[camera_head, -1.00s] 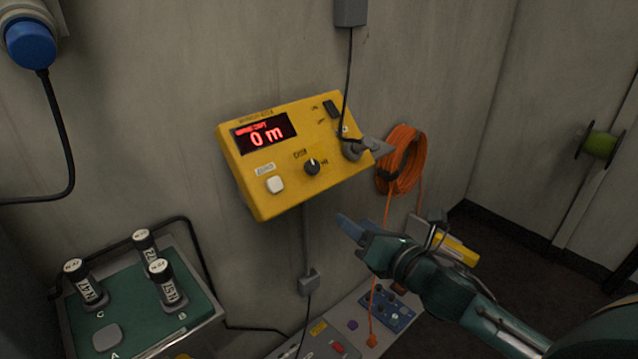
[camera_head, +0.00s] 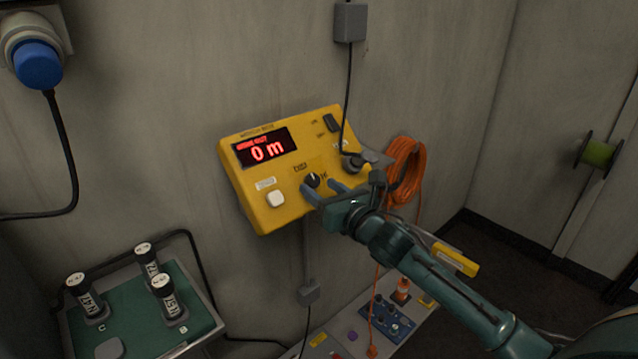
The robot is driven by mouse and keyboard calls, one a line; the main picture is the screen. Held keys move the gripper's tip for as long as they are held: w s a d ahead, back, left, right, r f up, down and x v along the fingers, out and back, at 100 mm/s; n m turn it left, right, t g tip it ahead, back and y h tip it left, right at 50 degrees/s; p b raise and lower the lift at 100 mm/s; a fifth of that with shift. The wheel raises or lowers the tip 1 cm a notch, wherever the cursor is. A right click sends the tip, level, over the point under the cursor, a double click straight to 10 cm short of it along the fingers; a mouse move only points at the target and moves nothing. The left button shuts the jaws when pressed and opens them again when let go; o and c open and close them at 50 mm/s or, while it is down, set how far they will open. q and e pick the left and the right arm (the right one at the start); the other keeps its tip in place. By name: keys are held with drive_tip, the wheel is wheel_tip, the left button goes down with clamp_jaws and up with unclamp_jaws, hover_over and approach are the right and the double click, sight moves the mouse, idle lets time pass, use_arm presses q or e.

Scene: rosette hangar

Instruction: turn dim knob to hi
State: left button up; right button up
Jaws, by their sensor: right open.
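The dim knob (camera_head: 312,180) is a small black dial with a light pointer mark on the face of a yellow control box (camera_head: 240,190) on the wall. The box's display (camera_head: 265,148) reads "0 m" in red. My right gripper (camera_head: 322,190) is open at the lower right of the knob, with its blue-grey fingertips close to it. I cannot tell whether a finger touches the knob. The gripper partly hides the label to the right of the knob. My left gripper is not in view.
A white button (camera_head: 276,199) sits left of the knob, and a black switch (camera_head: 331,123) and a cable plug (camera_head: 352,163) sit on the box's right side. An orange cable coil (camera_head: 404,172) hangs to the right. A green-topped tray (camera_head: 130,310) holds several labelled cylinders at lower left.

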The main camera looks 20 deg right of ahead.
drive_tip(key=shift+x, duration=0.8)
drive_tip(key=c, duration=1)
drive_tip(key=shift+o, duration=0.2)
